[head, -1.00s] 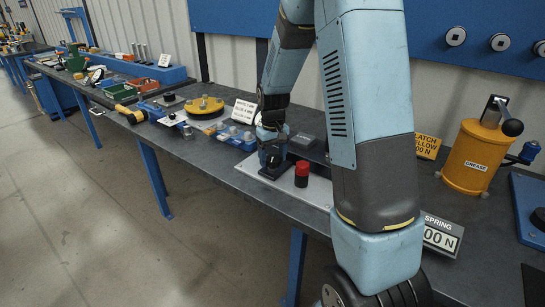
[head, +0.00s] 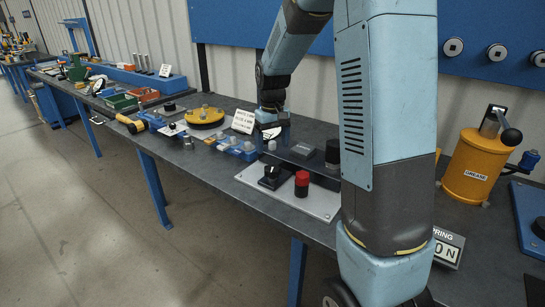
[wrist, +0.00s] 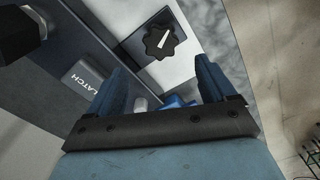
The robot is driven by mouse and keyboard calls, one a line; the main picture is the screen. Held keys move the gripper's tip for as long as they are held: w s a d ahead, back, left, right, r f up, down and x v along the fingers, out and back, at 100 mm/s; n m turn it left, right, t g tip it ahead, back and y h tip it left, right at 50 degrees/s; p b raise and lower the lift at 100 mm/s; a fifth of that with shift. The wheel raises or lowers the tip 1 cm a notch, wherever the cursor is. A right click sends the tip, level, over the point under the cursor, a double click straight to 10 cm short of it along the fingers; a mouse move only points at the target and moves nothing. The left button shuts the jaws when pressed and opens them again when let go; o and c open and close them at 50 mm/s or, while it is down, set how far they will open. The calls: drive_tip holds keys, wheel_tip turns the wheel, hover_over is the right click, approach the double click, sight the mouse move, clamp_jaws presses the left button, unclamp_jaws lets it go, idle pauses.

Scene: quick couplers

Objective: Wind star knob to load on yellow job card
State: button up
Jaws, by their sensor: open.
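The black star knob (head: 271,176) stands on a light plate (head: 325,208) on the bench. In the wrist view the knob (wrist: 163,40) has a lobed rim and a white pointer line. My gripper (wrist: 162,72) is open and empty, its blue fingers apart from the knob, which lies beyond their tips. A white SPRING readout (head: 448,248) is partly covered by my arm; "0 N" shows. The yellow job card is hidden now.
A red-topped black button (head: 302,183) stands just right of the knob. A grey LATCH label (wrist: 89,78) shows in the wrist view. An orange grease pot (head: 474,165) stands at right.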

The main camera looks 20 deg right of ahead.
drive_tip(key=shift+r, duration=2.35)
drive_tip(key=s+r+m+t, duration=0.1)
drive_tip(key=s+r, duration=0.4)
drive_tip(key=s, duration=0.9)
drive_tip(key=s+r+m+t, duration=0.1)
drive_tip(key=s+r+t, duration=0.3)
drive_tip(key=s, duration=1)
drive_tip(key=shift+s+r+t, duration=0.3)
drive_tip(key=shift+r, duration=0.15)
